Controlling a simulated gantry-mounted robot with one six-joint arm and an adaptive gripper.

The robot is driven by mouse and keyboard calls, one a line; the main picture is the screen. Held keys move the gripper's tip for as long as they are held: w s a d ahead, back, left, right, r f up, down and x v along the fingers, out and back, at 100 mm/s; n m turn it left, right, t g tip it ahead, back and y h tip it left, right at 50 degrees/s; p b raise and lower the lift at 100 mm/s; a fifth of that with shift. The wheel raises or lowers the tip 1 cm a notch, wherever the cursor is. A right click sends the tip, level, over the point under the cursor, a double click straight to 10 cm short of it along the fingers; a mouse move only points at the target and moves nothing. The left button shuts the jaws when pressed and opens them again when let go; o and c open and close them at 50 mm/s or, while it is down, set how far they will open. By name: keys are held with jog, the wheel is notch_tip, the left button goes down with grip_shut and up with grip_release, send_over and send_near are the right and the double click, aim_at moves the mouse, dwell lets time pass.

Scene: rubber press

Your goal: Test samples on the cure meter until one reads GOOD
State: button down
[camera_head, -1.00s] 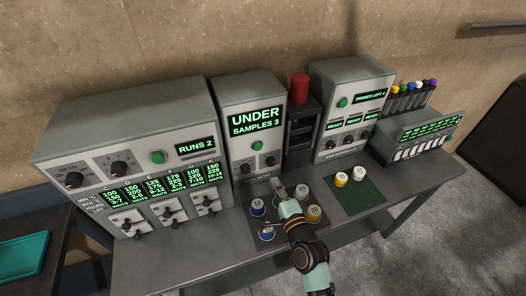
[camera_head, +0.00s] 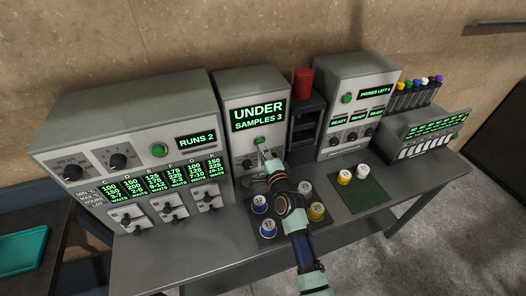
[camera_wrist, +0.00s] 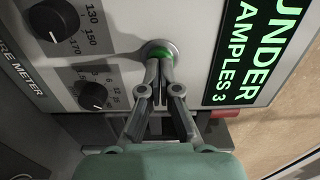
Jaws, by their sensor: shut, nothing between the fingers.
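The cure meter (camera_head: 229,109) stands at the middle back of the table. Its screen (camera_head: 259,115) reads UNDER, SAMPLES 3. Its green button (camera_wrist: 158,52) and two black knobs (camera_wrist: 93,96) show in the wrist view. My gripper (camera_wrist: 160,62) is shut and empty, with its fingertips at the green button; whether they touch it I cannot tell. Several numbered sample pots, white and blue (camera_head: 261,203) or white and yellow (camera_head: 316,211), stand on a dark mat in front of the meter. My arm hides part of the mat.
A machine reading RUNS 2 (camera_head: 198,140) stands left. A press unit reading PROBES LEFT 4 (camera_head: 376,93) stands right, with several READY displays. Two pots, yellow (camera_head: 344,177) and white (camera_head: 362,171), stand on a green mat (camera_head: 366,200). A red cylinder (camera_head: 302,83) tops a dark rack.

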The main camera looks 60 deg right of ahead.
jog(key=shift+w+d, duration=0.15)
jog(key=shift+w, duration=0.05)
jog(key=shift+b+x, duration=0.45)
jog(key=shift+x, duration=0.35)
jog(key=p+v, duration=0.3)
jog(key=v, duration=1.1)
